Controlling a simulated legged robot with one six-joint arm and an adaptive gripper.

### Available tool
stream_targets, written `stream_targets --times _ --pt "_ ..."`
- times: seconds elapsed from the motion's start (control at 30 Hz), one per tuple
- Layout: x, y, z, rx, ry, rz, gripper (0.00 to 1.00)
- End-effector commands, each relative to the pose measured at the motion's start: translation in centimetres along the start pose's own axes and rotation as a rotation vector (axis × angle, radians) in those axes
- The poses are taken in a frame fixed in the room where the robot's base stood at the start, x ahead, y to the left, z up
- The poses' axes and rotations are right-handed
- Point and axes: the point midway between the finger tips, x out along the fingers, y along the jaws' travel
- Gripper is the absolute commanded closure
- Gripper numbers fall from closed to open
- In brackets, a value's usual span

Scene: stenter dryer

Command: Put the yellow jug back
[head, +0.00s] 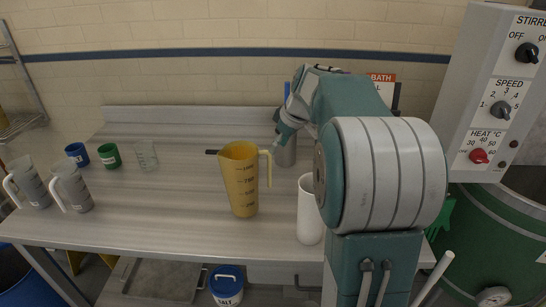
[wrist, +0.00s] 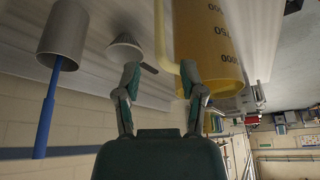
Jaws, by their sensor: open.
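The yellow jug (head: 241,185) stands upright on the grey bench, with its pale handle (head: 268,168) on the right side. In the wrist view the jug (wrist: 207,40) is at upper right and its handle (wrist: 161,35) runs down between my fingertips. My gripper (wrist: 160,78) is open, with one finger on each side of the handle in that picture. I cannot tell whether the fingers touch it. In the head view my gripper (head: 283,128) is just right of and behind the jug's top, partly hidden by my arm.
A grey cylinder (head: 287,155) with a blue rod stands behind my gripper. A white cylinder (head: 309,215) stands right of the jug.

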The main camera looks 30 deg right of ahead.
Motion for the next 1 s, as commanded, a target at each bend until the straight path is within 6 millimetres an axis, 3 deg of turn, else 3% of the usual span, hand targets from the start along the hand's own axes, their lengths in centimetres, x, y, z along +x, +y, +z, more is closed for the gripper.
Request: stream_targets --times 0.2,0.47,0.57,0.67,0.77,1.0 --pt "-3.7 0.1 0.0 0.0 0.001 0.002 0.48" --pt "-4.8 0.0 0.0 0.0 -0.001 0.0 0.48" --pt "-5.0 -1.0 -0.1 0.006 -0.003 0.004 0.48" --pt "-5.6 -4.0 -0.1 0.033 -0.011 0.02 0.48" --pt "-6.2 -8.5 0.4 0.077 -0.019 0.046 0.48" --pt "-6.6 -18.1 4.1 0.189 -0.012 0.111 0.48"
